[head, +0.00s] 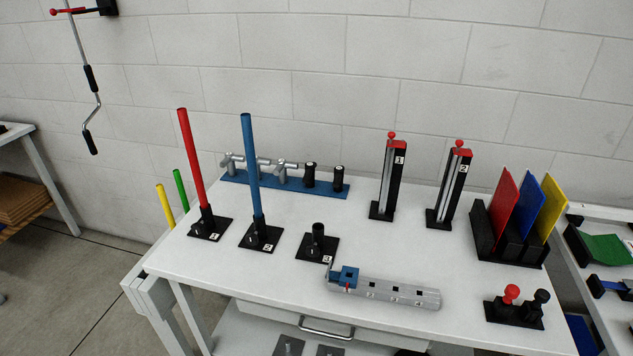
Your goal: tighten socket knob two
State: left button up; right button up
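Socket two is a black holder (259,236) on a square plate marked 2, on the white table's left half. A tall blue tube (251,165) stands upright in it. Neither of my grippers is in view.
Behind the sockets, a blue rack (227,179) bears grey fittings and black cylinders. In front right lies a grey perforated bar (395,294) with a blue block (348,277). Two red-topped stands (393,180), a holder with coloured plates (513,257) and two knobs or levers (511,293) stand right.

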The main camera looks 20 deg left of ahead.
aim_at(252, 239)
jog(key=u, duration=1.15)
jog(key=i+j+z, duration=0.1)
jog(key=j, duration=0.15)
jog(key=i+j+z, duration=0.1)
jog(key=j, duration=0.2)
